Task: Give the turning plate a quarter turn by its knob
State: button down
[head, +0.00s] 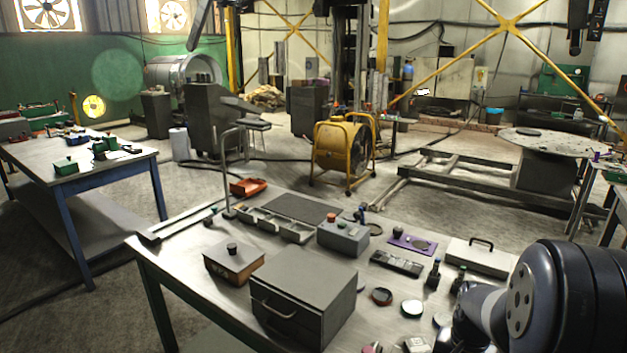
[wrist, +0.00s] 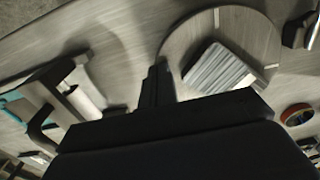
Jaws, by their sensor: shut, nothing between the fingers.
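A round grey plate (wrist: 178,50), which looks like the turning plate, lies on a grey surface at the upper middle of the wrist view. Pale tick marks show on it. A ribbed grey block (wrist: 215,70), perhaps its knob, stands on the plate. My gripper (wrist: 158,68) shows as dark fingers close together, shut and empty, at the plate's left edge in the picture, beside the block. I cannot tell whether it touches the plate. In the head view my arm fills the lower right corner; I cannot make out the plate or the gripper there.
The workbench holds a grey drawer box (head: 305,292), a box with a black knob (head: 233,262), a grey switch box (head: 343,237) and a handled case (head: 481,256). Small discs lie near my arm. The wrist view also shows an orange-rimmed disc (wrist: 297,114).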

jog(key=shift+s+f, duration=0.1)
jog(key=shift+f, duration=0.25)
jog(key=shift+s+a, duration=0.3)
jog(key=shift+a, duration=0.05)
notch_tip(320, 180, up, 9)
jog(key=p, duration=0.7)
jog(key=shift+w+r, duration=0.2)
jog(key=shift+f, duration=0.15)
notch_tip(320, 180, down, 9)
jog(key=b, duration=0.6)
jog(key=shift+d+b, duration=0.1)
jog(key=shift+b, duration=0.3)
